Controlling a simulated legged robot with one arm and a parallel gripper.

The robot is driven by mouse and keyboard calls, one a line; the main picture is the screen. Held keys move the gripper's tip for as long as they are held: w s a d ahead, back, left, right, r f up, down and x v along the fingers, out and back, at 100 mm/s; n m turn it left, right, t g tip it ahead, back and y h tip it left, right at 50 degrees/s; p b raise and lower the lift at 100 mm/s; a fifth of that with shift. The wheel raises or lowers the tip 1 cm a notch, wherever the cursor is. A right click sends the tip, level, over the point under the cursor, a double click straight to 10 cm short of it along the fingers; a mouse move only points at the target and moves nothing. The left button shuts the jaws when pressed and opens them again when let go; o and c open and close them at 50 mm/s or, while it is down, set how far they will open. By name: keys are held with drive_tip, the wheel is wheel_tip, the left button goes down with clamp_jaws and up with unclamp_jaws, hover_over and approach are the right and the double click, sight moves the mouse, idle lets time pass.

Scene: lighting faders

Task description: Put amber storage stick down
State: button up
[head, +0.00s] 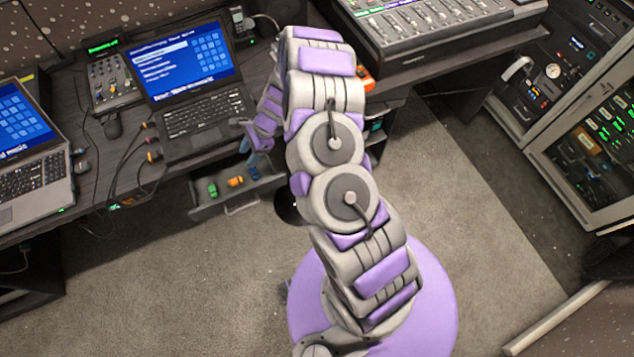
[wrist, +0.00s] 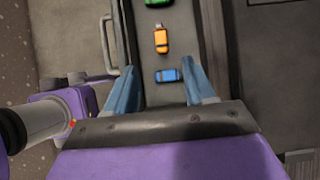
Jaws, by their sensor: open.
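The amber storage stick (head: 236,181) lies in an open drawer (head: 264,192) under the desk. In the wrist view the amber stick (wrist: 161,40) lies on the drawer floor, its metal plug pointing toward the top. A green stick (head: 212,188) lies beside it, and it also shows cut off at the top of the wrist view (wrist: 158,3). A blue stick (wrist: 168,75) lies between my finger lines in the wrist view. My gripper (wrist: 159,64) is open over the drawer, with no stick touching its fingers visibly. In the head view my gripper (head: 256,158) is partly hidden by my arm.
A laptop (head: 203,115) stands on the desk above the drawer, with another laptop (head: 35,150) at the left. A small mixer (head: 112,80) and cables lie between them. A large fader console (head: 430,22) stands at the upper right. The carpet (head: 490,200) at right is clear.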

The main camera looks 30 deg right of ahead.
drive_tip(key=s+a+r+n+g, duration=0.1)
drive_tip(key=s+r+n, duration=0.3)
drive_tip(key=r, duration=0.4)
drive_tip(key=s+a+r+n+h, duration=0.1)
drive_tip(key=s+a+r+n, duration=0.15)
drive_tip(key=s+r, duration=0.45)
drive_tip(key=s+a+r+n+g, duration=0.15)
drive_tip(key=r+n, duration=0.25)
drive_tip(key=r, duration=0.6)
drive_tip(key=s+d+r+n+h, duration=0.2)
drive_tip(key=s+d+r, duration=0.1)
drive_tip(key=s, duration=0.5)
drive_tip(key=s+d+r+n+h, duration=0.2)
drive_tip(key=s+d, duration=0.3)
drive_tip(key=s, duration=0.4)
drive_tip(key=s+d+r+n+h, duration=0.1)
drive_tip(key=s+d+r+n, duration=0.2)
drive_tip(key=s, duration=0.6)
drive_tip(key=shift+d+r+n+h, duration=0.4)
drive_tip(key=shift+d+r, duration=0.35)
drive_tip(key=shift+d, duration=0.25)
drive_tip(key=shift+w+t, duration=0.1)
drive_tip(key=shift+t, duration=0.15)
drive_tip(key=shift+c, duration=0.2)
